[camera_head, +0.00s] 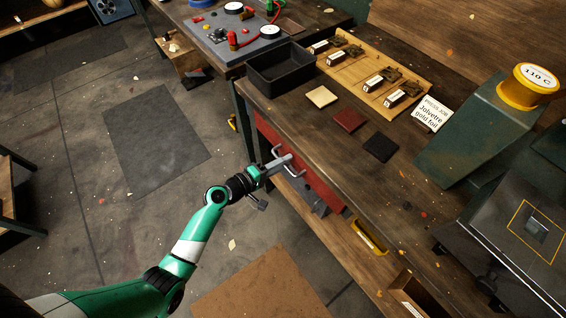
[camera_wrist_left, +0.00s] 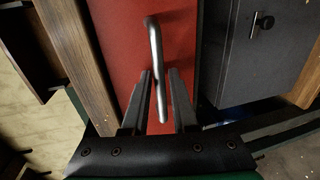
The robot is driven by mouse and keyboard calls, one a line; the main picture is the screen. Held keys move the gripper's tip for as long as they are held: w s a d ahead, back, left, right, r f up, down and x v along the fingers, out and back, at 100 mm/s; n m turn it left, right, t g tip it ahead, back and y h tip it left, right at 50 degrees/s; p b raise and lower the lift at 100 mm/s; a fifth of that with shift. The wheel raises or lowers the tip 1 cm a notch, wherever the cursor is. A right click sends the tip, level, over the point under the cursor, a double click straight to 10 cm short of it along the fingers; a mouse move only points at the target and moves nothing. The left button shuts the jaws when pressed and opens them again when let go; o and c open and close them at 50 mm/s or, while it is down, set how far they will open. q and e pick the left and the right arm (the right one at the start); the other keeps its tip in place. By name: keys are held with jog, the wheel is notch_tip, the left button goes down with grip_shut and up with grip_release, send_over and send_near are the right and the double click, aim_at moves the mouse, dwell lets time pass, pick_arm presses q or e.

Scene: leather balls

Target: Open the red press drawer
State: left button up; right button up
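The red press drawer (camera_head: 312,176) is under the front edge of the workbench, and its red front fills the middle of the left wrist view (camera_wrist_left: 116,45). Its metal bar handle (camera_wrist_left: 155,45) stands out from the front. My left gripper (camera_head: 284,164) is at the drawer front. In the left wrist view its two fingers (camera_wrist_left: 161,80) lie on either side of the handle, with gaps visible, so it looks open around the bar. The fingers partly hide the drawer front. My right gripper is in neither view.
The workbench (camera_head: 330,150) carries a black bin (camera_head: 281,70), colour swatches (camera_head: 349,120) and a green press (camera_head: 480,135). A dark grey cabinet (camera_wrist_left: 250,60) with a knob adjoins the red drawer. The floor (camera_head: 90,170) in front is mostly clear.

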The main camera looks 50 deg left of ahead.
pick_arm(q)
grip_shut()
dwell(1.3)
